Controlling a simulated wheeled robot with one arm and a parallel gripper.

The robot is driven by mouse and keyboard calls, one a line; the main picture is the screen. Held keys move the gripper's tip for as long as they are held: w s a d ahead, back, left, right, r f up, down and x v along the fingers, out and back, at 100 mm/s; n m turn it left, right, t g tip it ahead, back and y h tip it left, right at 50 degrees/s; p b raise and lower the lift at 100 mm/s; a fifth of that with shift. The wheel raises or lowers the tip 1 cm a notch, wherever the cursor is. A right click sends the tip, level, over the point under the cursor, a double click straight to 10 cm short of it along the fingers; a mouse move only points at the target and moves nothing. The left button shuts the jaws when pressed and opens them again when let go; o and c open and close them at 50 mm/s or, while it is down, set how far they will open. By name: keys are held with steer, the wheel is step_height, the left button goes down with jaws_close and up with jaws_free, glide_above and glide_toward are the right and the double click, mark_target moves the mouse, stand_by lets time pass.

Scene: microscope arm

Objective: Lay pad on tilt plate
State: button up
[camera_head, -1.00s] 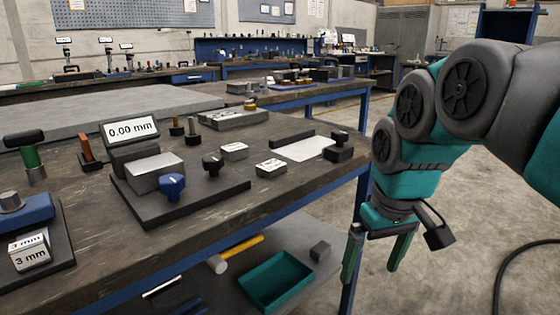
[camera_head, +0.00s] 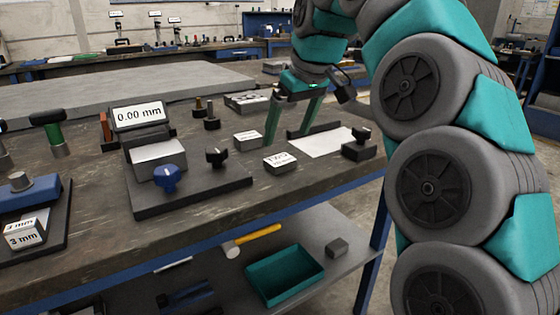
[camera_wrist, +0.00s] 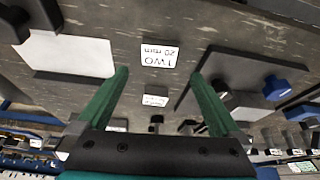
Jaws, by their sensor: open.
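My gripper (camera_head: 287,140) is open and empty, fingers pointing down over the bench. It also shows in the wrist view (camera_wrist: 158,74). A small white-topped block marked TWO, 20 mm (camera_head: 280,162) lies near the fingertips. It appears upside down in the wrist view (camera_wrist: 158,56). A similar block (camera_head: 248,139) lies just behind it. A flat pale plate (camera_head: 322,143) lies to the right, beside a black bar. A silver block with a flat top (camera_head: 158,158) sits on the black base of the 0.00 mm display. No label shows which is the pad or tilt plate.
The black base (camera_head: 205,196) carries a blue knob (camera_head: 167,178) and a black knob (camera_head: 216,157). A dark knobbed clamp (camera_head: 359,148) stands at the pale plate's right. A 3 mm block (camera_head: 25,233) is at left. A teal tray (camera_head: 285,275) is on the lower shelf.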

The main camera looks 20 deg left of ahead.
mark_target(280, 159)
steer(key=shift+x, duration=3.7)
steer(key=shift+d, duration=0.2)
jaws_close()
